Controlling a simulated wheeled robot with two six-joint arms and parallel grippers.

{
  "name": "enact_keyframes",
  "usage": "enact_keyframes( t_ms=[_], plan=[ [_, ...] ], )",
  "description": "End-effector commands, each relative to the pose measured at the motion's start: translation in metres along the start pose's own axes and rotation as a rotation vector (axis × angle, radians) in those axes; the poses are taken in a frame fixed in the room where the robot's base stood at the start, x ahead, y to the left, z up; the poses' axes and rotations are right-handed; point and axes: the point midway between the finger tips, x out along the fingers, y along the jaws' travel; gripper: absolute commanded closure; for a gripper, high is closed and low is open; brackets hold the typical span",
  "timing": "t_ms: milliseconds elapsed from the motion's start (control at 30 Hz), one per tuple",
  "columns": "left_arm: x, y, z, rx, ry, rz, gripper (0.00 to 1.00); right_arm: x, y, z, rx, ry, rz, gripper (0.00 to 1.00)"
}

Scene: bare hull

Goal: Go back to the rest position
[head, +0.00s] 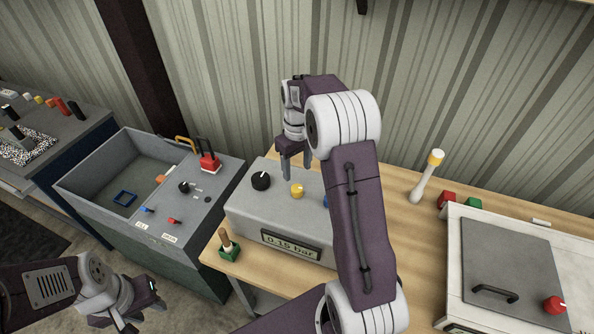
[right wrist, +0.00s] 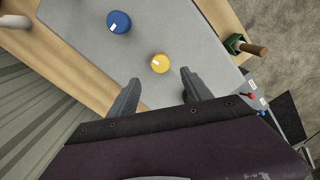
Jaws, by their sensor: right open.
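My right gripper (head: 296,160) hangs above the grey pressure box, its fingers pointing down near the black knob (head: 261,181) and the yellow knob (head: 297,190). In the right wrist view the two fingers (right wrist: 160,90) are apart, with nothing between them; the yellow knob (right wrist: 160,63) lies just beyond the gap. The grey box (head: 250,215) has a display reading 0.19 bar (head: 291,246). A blue knob (right wrist: 119,22) shows on the box in the wrist view; my right arm mostly hides it in the head view. My left gripper (head: 145,305) is low at the left; its jaw state is unclear.
A wooden table (head: 410,215) bears the box, a wooden-handled tool in a green holder (head: 228,245), a white stick with yellow top (head: 427,176) and a lidded white unit (head: 455,270). A grey sink unit (head: 75,190) stands left. Floor shows between sink and table.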

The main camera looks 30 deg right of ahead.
Motion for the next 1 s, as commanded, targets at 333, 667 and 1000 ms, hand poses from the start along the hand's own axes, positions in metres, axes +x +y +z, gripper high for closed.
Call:
enact_keyframes(
  t_ms=[333, 667, 1000],
  plan=[
    [0.000, 0.000, 0.000, 0.000, 0.000, 0.000, 0.64, 0.001, -0.007, 0.004, 0.005, 0.009, 0.003, 0.42],
    [0.000, 0.000, 0.000, 0.000, 0.000, 0.000, 0.64, 0.016, -0.091, 0.081, 0.099, 0.154, 0.028, 0.42],
    [0.057, -0.001, 0.006, 0.000, -0.001, 0.000, 0.64, 0.093, -0.130, 0.149, 0.167, 0.182, 0.005, 0.42]
  ],
)
